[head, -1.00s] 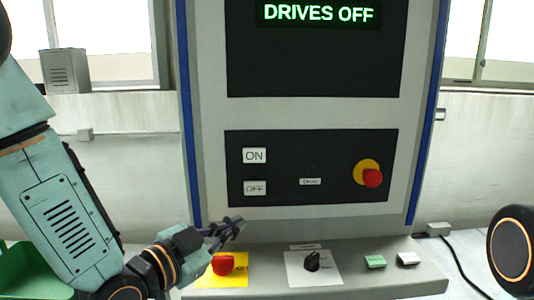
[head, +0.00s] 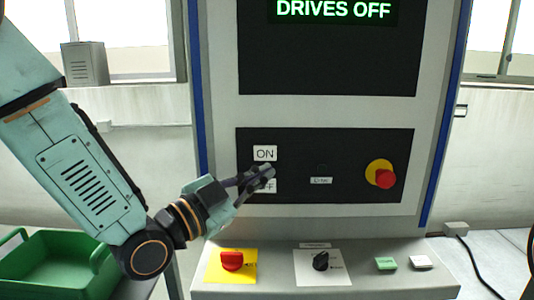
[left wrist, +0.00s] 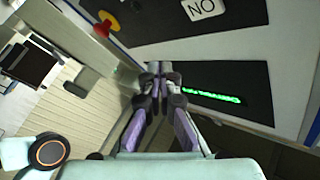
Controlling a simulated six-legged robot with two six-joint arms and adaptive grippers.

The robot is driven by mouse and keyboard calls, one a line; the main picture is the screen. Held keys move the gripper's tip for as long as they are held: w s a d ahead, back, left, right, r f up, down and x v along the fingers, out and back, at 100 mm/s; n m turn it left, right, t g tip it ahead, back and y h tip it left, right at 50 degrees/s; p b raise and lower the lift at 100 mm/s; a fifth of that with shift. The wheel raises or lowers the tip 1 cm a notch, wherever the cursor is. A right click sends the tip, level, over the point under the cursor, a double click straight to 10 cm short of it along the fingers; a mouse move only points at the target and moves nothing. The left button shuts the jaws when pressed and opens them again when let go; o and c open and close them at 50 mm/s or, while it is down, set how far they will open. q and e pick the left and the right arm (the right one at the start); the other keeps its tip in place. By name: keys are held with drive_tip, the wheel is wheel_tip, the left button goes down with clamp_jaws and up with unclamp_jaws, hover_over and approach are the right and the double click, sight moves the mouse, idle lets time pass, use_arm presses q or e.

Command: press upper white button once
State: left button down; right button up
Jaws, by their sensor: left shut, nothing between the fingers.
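The upper white button (head: 265,153), marked ON, sits on the black panel of the cabinet front; it also shows upside down at the top of the left wrist view (left wrist: 204,8). The lower white button (head: 271,187), marked OFF, is partly hidden behind my left gripper. My left gripper (head: 270,172) is shut and empty, its tips just below the ON button in the head view. I cannot tell whether they touch the panel. Its shut fingers show in the left wrist view (left wrist: 158,68). My right gripper is out of view.
A red knob on a yellow base (head: 385,178) is at the panel's right. The ledge below carries a red switch (head: 232,260), a black rotary knob (head: 320,261), a green button (head: 386,264) and another white button (head: 421,262). A green crate (head: 60,262) stands lower left. The screen reads DRIVES OFF.

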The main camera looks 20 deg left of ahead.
sight(265, 153)
use_arm(q)
drive_tip(key=w+a, duration=0.2)
drive_tip(key=w, duration=0.5)
drive_tip(key=shift+w+a, duration=0.15)
drive_tip(key=shift+w, duration=0.05)
drive_tip(key=shift+s, duration=0.15)
drive_tip(key=shift+f, duration=0.1)
idle(0.3)
idle(0.6)
drive_tip(key=shift+w, duration=0.3)
